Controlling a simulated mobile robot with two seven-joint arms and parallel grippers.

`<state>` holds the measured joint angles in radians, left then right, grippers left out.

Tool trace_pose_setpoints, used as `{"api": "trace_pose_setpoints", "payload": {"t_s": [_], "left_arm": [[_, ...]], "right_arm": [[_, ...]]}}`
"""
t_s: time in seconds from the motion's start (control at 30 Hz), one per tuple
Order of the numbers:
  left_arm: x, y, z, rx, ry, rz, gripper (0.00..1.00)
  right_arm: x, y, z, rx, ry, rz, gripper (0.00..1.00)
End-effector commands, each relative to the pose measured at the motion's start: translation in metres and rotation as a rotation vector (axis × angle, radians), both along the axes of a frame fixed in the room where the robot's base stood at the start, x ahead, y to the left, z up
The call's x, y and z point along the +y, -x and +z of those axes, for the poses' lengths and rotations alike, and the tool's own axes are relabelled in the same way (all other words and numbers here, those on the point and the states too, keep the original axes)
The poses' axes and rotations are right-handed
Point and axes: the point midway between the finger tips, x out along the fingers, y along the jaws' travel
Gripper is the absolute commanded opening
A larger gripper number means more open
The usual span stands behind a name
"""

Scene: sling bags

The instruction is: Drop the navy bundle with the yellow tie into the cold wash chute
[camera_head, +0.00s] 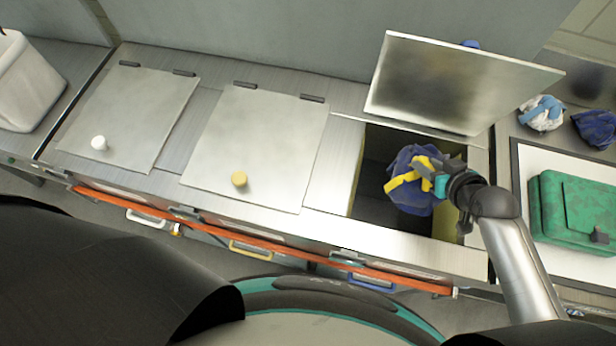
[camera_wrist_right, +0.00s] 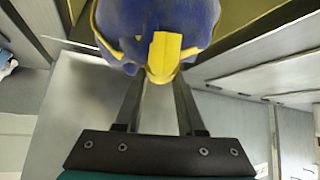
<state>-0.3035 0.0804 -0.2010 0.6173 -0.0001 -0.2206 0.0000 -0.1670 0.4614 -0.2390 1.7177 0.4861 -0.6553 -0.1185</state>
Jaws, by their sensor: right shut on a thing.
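The navy bundle with the yellow tie (camera_head: 413,200) hangs over the open chute (camera_head: 375,222) at the right of the counter. My right gripper (camera_head: 440,184) is shut on the bundle at its yellow tie. In the right wrist view the bundle (camera_wrist_right: 150,25) sits between the fingertips of my right gripper (camera_wrist_right: 158,78). The open chute's lid (camera_head: 450,85) stands raised behind it, with a blue knob (camera_head: 470,44) at its top edge. I cannot tell how far the bundle's lower side reaches into the opening. My left gripper is not in view.
Two closed lids stand to the left, one with a white knob (camera_head: 99,143), one with a yellow knob (camera_head: 239,179). A white-and-blue bundle (camera_head: 542,112), another navy bundle (camera_head: 595,128) and a green case (camera_head: 572,211) lie at the right. An orange bar (camera_head: 270,246) runs along the front.

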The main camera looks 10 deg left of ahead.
Motion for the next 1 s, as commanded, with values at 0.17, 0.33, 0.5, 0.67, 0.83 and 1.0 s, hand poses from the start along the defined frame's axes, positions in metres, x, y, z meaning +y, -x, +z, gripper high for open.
{"api": "trace_pose_setpoints", "payload": {"t_s": [0.17,0.33,0.5,0.67,0.83,1.0], "left_arm": [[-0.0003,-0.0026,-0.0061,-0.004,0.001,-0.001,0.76],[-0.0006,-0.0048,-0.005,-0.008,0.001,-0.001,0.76],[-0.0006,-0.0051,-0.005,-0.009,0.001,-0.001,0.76],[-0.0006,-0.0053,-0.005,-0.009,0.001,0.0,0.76],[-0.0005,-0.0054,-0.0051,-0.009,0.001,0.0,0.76],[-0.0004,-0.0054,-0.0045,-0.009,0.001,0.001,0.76]], "right_arm": [[0.0,-0.0014,-0.0041,-0.005,0.0,0.0,0.0],[-0.0001,-0.0014,-0.0031,-0.005,0.0,0.0,0.0],[-0.0002,-0.0012,-0.0035,-0.004,0.0,0.0,0.53],[-0.0002,-0.0008,-0.004,-0.003,0.0,0.0,0.71],[-0.0003,-0.0004,-0.0045,-0.001,0.001,0.0,0.73],[-0.0012,0.0024,-0.0043,0.003,0.002,0.001,0.73]]}}
